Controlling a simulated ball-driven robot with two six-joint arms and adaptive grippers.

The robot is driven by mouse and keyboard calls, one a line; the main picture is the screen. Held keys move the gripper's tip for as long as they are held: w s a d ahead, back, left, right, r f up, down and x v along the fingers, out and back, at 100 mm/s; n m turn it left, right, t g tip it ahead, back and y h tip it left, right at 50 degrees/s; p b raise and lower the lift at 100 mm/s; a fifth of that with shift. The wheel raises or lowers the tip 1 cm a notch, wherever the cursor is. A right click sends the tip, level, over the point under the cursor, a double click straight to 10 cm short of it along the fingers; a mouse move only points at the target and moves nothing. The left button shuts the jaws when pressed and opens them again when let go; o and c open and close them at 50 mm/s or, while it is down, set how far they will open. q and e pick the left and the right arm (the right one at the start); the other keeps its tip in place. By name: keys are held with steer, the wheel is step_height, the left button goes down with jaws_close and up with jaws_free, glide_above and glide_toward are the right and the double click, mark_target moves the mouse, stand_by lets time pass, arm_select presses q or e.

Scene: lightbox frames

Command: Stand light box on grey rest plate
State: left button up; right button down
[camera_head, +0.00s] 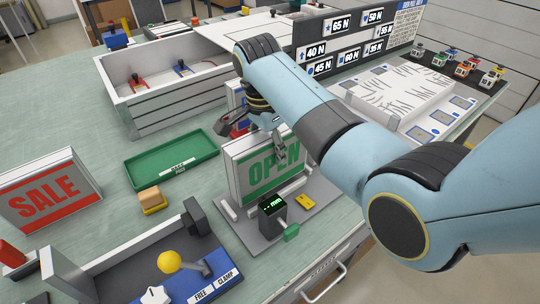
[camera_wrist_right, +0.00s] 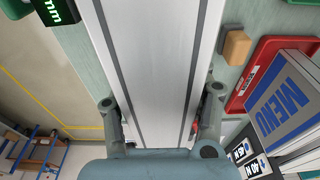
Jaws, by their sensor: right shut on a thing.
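The light box (camera_head: 254,178) is white with green OPEN lettering on its face. In the right wrist view the box's white, grey-striped edge (camera_wrist_right: 150,70) runs between the two fingers (camera_wrist_right: 160,122). My left gripper is not in view.
A small display (camera_head: 271,207) and a yellow piece (camera_head: 306,201) sit at the plate's front. A green tray (camera_head: 160,172), tan block (camera_head: 149,196), SALE box (camera_head: 48,195) and clamp fixture (camera_head: 165,270) lie left.

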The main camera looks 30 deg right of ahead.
steer(key=shift+f, duration=1.5)
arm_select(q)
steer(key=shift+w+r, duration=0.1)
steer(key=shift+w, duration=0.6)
arm_select(e)
steer(key=c, duration=0.6)
jaws_free()
steer(key=r, duration=0.4)
steer(key=a+r, duration=0.1)
steer(key=r, duration=0.7)
steer(key=shift+s+a+r+b, duration=0.1)
steer(key=shift+s+a+b, duration=0.05)
steer(key=shift+a+b, duration=0.15)
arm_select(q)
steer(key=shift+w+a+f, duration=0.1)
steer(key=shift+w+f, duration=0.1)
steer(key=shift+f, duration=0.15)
